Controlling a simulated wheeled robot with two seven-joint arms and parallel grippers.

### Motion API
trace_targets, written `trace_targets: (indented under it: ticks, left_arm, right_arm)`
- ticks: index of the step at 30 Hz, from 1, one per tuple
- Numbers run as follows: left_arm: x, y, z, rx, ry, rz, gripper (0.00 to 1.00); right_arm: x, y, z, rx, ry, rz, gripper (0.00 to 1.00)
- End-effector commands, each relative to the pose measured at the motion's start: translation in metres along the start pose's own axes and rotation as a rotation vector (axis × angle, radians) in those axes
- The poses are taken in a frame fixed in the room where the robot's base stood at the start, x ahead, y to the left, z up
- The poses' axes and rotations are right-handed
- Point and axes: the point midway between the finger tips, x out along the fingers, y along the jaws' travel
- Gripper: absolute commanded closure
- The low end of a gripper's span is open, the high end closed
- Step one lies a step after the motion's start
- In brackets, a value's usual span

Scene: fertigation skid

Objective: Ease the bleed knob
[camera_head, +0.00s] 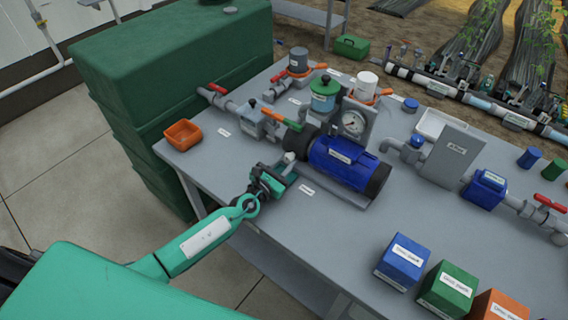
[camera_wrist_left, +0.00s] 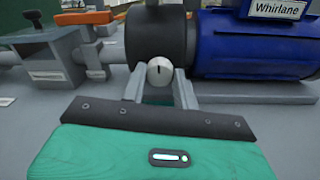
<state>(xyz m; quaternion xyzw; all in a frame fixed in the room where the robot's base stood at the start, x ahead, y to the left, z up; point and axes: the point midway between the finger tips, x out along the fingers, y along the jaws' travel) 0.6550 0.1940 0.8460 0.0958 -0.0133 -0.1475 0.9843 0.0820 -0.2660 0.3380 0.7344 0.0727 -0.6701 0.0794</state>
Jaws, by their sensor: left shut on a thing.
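The bleed knob (camera_wrist_left: 159,72) is a small pale round knob with a dark mark on its face, in front of the black pump housing (camera_wrist_left: 158,34) in the left wrist view. In the head view the knob (camera_head: 289,157) shows small at the pump's near left end. My left gripper (camera_wrist_left: 160,88) is shut on the knob, with one grey finger on each side of it. In the head view the left gripper (camera_head: 280,170) is at the front of the pump, low over the bench. My right gripper is in neither view.
The blue motor (camera_head: 345,165) is right of the knob. A valve with an orange handle (camera_head: 281,117) and grey pipework stand behind and left. An orange bin (camera_head: 182,135) sits at the bench's left edge. Blue, green and orange boxes (camera_head: 447,290) line the front right.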

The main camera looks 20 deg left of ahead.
Motion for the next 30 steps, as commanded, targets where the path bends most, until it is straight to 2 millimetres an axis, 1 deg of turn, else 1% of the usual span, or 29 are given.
trace_targets:
  ticks: [8, 18, 30]
  left_arm:
    - [0.0, 0.0, -0.001, -0.155, 0.006, -0.002, 0.93]
    - [0.0, 0.001, 0.001, -0.471, 0.021, -0.004, 0.93]
    - [0.0, 0.002, 0.001, -0.849, 0.041, -0.009, 0.93]
  right_arm:
    - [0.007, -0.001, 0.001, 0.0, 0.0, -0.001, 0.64]
    - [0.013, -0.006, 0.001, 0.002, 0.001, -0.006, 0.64]
    - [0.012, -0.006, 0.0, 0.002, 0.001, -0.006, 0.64]
